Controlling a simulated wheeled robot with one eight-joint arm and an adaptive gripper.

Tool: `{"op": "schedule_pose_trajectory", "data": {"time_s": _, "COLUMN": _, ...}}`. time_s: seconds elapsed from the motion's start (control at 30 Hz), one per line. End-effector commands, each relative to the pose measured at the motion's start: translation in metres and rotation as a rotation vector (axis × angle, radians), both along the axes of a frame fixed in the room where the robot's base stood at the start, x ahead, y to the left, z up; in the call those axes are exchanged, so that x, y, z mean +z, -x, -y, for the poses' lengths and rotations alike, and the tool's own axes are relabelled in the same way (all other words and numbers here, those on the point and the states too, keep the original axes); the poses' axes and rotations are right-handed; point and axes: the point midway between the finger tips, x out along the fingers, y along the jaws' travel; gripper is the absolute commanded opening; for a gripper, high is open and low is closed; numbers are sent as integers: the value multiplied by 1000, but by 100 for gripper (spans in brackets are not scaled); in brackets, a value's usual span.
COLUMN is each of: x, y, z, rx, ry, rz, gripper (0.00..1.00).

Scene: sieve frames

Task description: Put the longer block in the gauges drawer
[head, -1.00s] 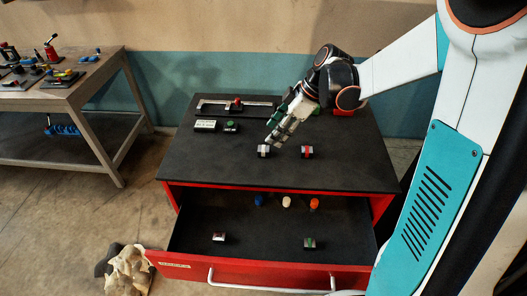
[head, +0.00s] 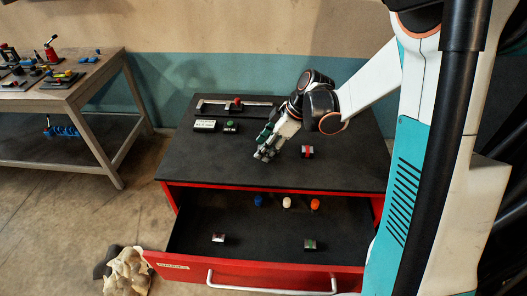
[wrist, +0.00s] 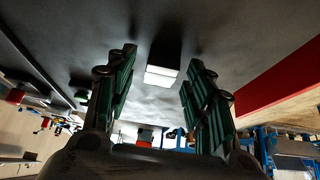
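A black and white block (wrist: 163,72) shows in the wrist view between and beyond my fingertips, apart from them. A red, white and black block (head: 307,152) sits on the cabinet top just right of my gripper. I cannot tell surely which block is longer. The drawer (head: 262,236) is pulled open below, with a front label too small to read surely.
Inside the drawer are two small blocks (head: 218,238) (head: 310,245) near the front and blue, white and orange pieces (head: 287,203) at the back. A caliper-like tool (head: 238,104), a label block (head: 204,125) and a green-topped piece (head: 230,126) lie at the back left of the top. The drawer's middle is clear.

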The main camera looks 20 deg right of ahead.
Motion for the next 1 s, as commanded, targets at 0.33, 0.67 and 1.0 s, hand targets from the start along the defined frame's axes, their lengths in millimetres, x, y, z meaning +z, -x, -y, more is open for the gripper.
{"op": "schedule_pose_trajectory", "data": {"time_s": 0.33, "x": 0, "y": 0, "z": 0, "rx": 0, "ry": 0, "rz": 0, "gripper": 0}}
{"op": "schedule_pose_trajectory", "data": {"time_s": 0.67, "x": 8, "y": 0, "z": 0, "rx": 0, "ry": 0, "rz": 0, "gripper": 0}}
{"op": "schedule_pose_trajectory", "data": {"time_s": 1.0, "x": 73, "y": 1, "z": 0, "rx": 0, "ry": 0, "rz": 0, "gripper": 0}}
